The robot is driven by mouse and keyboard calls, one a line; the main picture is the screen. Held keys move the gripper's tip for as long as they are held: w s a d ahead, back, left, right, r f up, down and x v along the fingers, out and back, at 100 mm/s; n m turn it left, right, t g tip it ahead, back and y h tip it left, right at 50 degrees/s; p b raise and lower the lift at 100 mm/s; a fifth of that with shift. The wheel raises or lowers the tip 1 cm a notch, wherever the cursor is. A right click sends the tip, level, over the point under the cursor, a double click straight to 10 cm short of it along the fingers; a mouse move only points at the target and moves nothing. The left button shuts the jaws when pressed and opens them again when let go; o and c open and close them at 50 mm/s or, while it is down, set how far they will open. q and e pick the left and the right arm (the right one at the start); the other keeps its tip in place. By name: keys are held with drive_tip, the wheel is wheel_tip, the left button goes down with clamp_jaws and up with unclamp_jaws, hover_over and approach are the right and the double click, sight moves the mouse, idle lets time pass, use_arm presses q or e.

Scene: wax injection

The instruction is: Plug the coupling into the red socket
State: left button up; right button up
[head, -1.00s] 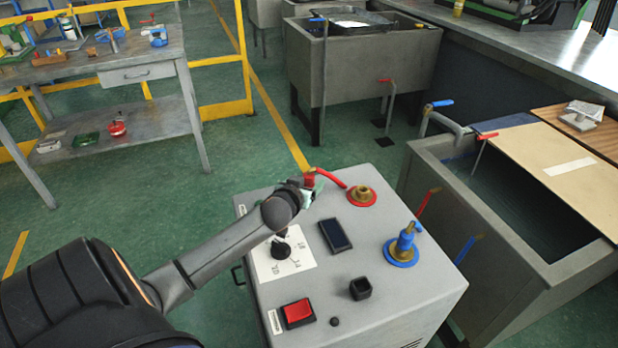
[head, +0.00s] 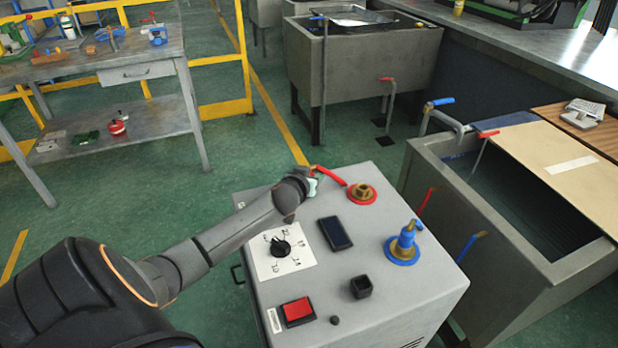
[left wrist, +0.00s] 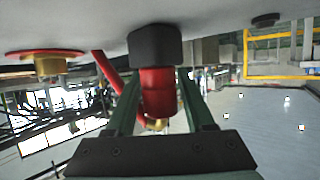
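The red coupling (left wrist: 158,92) hangs from a dark block (left wrist: 155,45) on the machine top in the inverted left wrist view. A red hose (head: 328,175) is beside it. The fingers of my left gripper (left wrist: 158,105) stand on either side of the coupling, close to it; whether they press on it is unclear. In the head view my left gripper (head: 313,186) is at the machine's far left corner and hides the coupling. The red socket (head: 361,194), a red ring with a brass fitting, is right of it and empty; it also shows in the left wrist view (left wrist: 45,62). My right gripper is not in view.
On the machine top (head: 300,220) stand a blue valve fitting (head: 404,245), a dark screen (head: 335,233), a dial (head: 281,247), a black square holder (head: 361,287) and a red switch (head: 298,311). A grey tank (head: 430,180) stands close on the right.

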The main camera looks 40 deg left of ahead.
use_arm(q)
clamp_jaws()
drive_tip(key=shift+r, duration=0.1)
idle(0.4)
